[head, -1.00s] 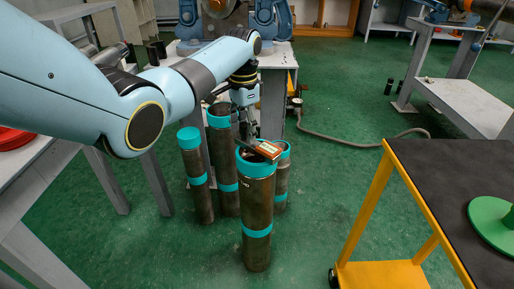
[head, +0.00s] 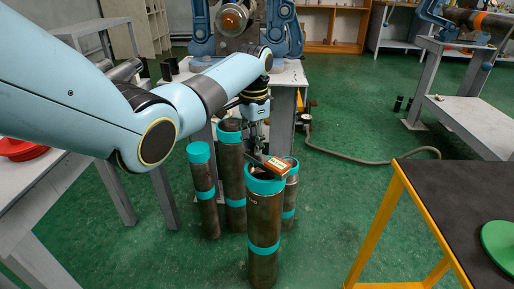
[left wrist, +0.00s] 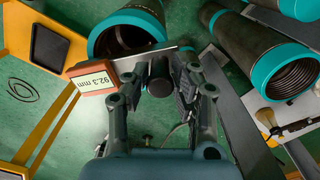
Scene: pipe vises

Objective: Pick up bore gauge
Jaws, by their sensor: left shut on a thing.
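The bore gauge (head: 278,166) has an orange-brown box with a pale display and a flat grey bar with a dark round knob. In the left wrist view its display (left wrist: 105,83) reads 92.3 mm. My left gripper (head: 257,149) is just behind the gauge in the head view. In the left wrist view its fingers (left wrist: 165,92) are on either side of the knob, and it is shut on the gauge. The gauge is at the mouth of the front teal-ringed pipe (head: 264,215); I cannot tell whether they touch. My right gripper is not in view.
Several other upright teal-ringed pipes (head: 203,190) stand close around the gripper. A yellow-framed cart with a dark top (head: 440,190) is at the right. A grey bench (head: 65,190) stands at the left. A hose (head: 350,157) lies on the green floor.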

